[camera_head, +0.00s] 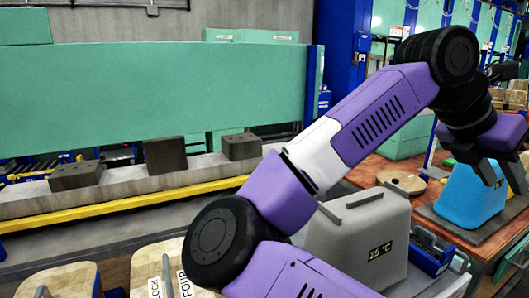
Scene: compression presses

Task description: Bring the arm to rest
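My arm, purple and white with black joints, rises from the bottom middle, bends at an elbow at the upper right and reaches down on the right. My gripper (500,172) is at the right edge, pointing down. Its two dark fingers stand apart with a gap between them, and I see nothing held.
The blue container stands on a dark mat on a red-brown table (400,170). A press bed (120,195) with a yellow edge and dark blocks lies left. Wooden-topped containers (65,282) stand at the bottom left.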

